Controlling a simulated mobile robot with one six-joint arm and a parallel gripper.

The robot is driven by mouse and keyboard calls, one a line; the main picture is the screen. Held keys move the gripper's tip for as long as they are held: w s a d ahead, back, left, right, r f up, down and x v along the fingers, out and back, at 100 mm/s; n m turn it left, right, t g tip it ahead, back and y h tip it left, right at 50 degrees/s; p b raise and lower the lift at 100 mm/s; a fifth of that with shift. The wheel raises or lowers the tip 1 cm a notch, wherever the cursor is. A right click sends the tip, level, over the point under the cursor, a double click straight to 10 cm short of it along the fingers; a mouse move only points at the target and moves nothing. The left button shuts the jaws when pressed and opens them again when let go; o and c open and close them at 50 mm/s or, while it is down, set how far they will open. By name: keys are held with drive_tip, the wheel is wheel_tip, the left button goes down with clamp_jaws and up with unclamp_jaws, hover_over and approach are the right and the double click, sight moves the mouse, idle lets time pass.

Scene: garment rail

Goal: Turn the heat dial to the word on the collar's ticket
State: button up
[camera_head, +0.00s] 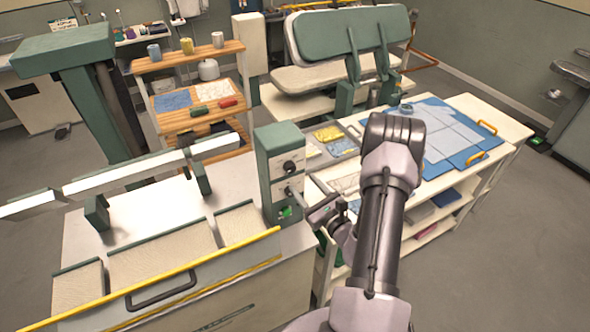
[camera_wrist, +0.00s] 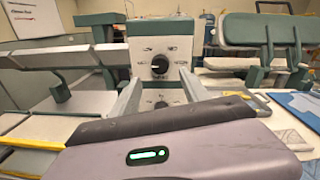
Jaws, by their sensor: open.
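A green control box (camera_head: 268,150) with a pale front panel stands at the right end of the long press. Its upper black dial (camera_head: 289,167) also shows in the wrist view (camera_wrist: 160,66), ringed by small marks too small to read. A second, lower dark knob (camera_wrist: 161,105) sits below it, partly hidden. I cannot tell which one is the heat dial. My gripper (camera_wrist: 161,77) is open, its two fingers pointing at the panel on either side of the upper dial; contact cannot be told. My gripper (camera_head: 312,208) is beside the box in the head view. I cannot make out the collar or its ticket.
The press bench (camera_head: 225,285) has a yellow front rail (camera_head: 165,276) and a black handle. A table with a blue mat (camera_head: 437,118) and fabric trays stands to the right. A wooden shelf (camera_head: 188,60) and green ironing press (camera_head: 350,30) stand behind.

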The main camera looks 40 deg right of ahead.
sight(292, 170)
drive_tip(key=w, duration=0.4)
drive_tip(key=w+d+p, duration=0.1)
drive_tip(key=shift+w, duration=0.4)
clamp_jaws()
